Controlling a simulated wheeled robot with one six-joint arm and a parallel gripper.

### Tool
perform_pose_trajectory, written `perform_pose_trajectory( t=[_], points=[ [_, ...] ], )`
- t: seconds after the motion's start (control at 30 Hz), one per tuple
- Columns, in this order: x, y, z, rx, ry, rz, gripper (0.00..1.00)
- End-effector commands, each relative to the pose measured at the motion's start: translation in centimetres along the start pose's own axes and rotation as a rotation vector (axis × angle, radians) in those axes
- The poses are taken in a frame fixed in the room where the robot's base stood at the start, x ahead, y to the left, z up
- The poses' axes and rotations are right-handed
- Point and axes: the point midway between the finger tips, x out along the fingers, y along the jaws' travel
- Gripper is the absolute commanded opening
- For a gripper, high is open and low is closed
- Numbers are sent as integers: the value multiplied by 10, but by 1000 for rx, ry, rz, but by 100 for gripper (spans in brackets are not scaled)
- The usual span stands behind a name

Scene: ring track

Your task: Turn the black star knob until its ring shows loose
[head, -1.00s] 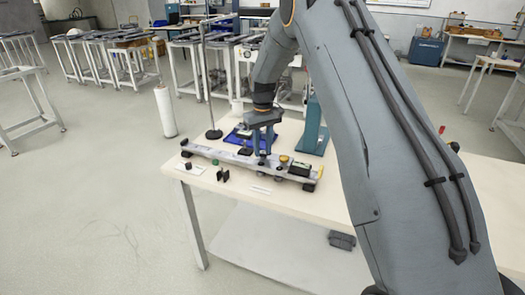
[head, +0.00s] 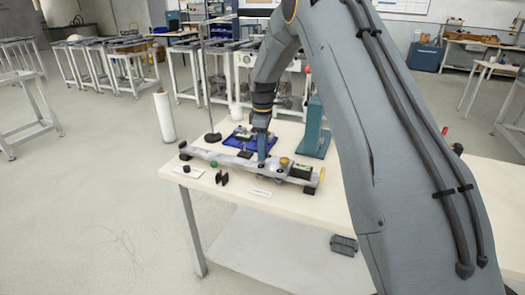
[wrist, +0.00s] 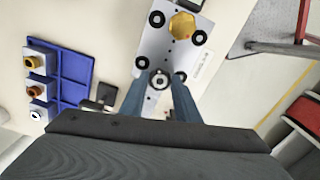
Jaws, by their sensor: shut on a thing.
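The black star knob (wrist: 160,79) sits on the pale grey plate (wrist: 164,42) of the track in the wrist view. It shows as a dark round part with a pale ring and dark centre; its star shape and any loose marking are too small to read. My gripper (wrist: 158,88) is shut on it, one blue-grey finger on each side. In the head view my gripper (head: 262,160) points down onto the long track (head: 226,159) on the table, and its fingers hide the knob.
A yellow hex knob (wrist: 183,25) is close by on the plate, with several black round fittings. A blue tray (wrist: 75,70) holds small fittings. A teal stand (head: 314,130) rises behind the track.

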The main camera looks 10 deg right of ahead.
Motion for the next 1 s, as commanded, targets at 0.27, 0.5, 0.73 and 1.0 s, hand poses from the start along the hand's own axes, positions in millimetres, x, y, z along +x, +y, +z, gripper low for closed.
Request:
perform_pose_trajectory(
  t=[0.27, 0.5, 0.73, 1.0],
  points=[
    [6, -3, 1, -131, -3, -10, 7],
    [6, -3, 1, -175, -3, -11, 6],
    [6, -4, 1, -181, -3, -11, 6],
    [5, -3, 1, -180, -3, -10, 44]
  ],
)
